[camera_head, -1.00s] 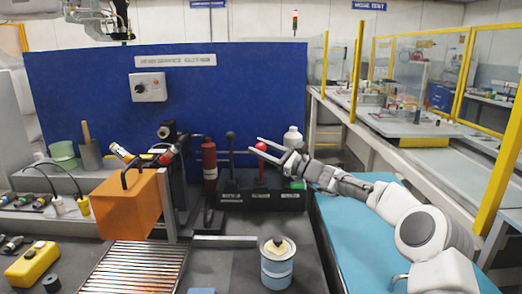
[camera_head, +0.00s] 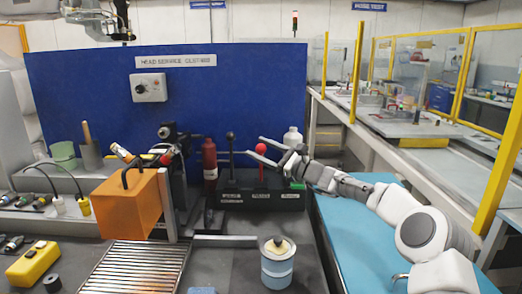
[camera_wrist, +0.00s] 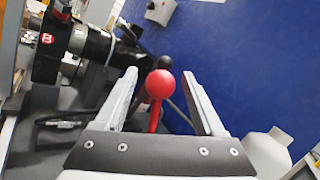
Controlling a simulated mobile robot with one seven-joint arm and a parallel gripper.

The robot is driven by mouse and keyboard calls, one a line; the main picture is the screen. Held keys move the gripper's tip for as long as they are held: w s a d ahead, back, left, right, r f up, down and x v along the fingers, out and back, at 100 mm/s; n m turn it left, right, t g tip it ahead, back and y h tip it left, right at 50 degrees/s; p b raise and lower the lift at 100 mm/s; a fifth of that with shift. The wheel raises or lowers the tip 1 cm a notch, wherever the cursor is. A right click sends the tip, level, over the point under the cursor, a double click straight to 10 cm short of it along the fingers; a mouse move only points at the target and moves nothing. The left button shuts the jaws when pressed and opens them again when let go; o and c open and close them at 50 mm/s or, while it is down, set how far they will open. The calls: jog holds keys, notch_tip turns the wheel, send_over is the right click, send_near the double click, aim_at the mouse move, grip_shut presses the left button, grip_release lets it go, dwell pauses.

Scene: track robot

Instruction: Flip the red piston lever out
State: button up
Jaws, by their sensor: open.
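The red piston lever has a round red knob (camera_head: 261,148) and stands upright on a black lever box (camera_head: 262,196). In the wrist view the red knob (camera_wrist: 160,84) sits between my two open fingers, with clear space on both sides. My gripper (camera_head: 262,147) reaches in from the right at knob height, its fingers pointing left. The gripper (camera_wrist: 160,88) looks open and empty in the wrist view. A black-knobbed lever (camera_head: 230,150) stands left of the red one, and its black knob (camera_wrist: 163,61) shows behind the red knob in the wrist view.
A red bottle (camera_head: 209,160) stands left of the lever box and a white bottle (camera_head: 292,138) behind it on the right. A tin (camera_head: 277,268) stands in front. A blue panel (camera_head: 90,90) rises behind. The blue bench top (camera_head: 350,240) at right is clear.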

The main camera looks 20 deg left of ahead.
notch_tip(320, 180, up, 5)
jog(key=shift+f+p, duration=0.1)
jog(key=shift+p, duration=0.6)
jog(key=s+d+r+p, duration=0.1)
jog(key=d+r, duration=0.5)
jog(key=d, duration=0.5)
jog(key=shift+d, duration=0.35)
jog(key=shift+r, duration=0.1)
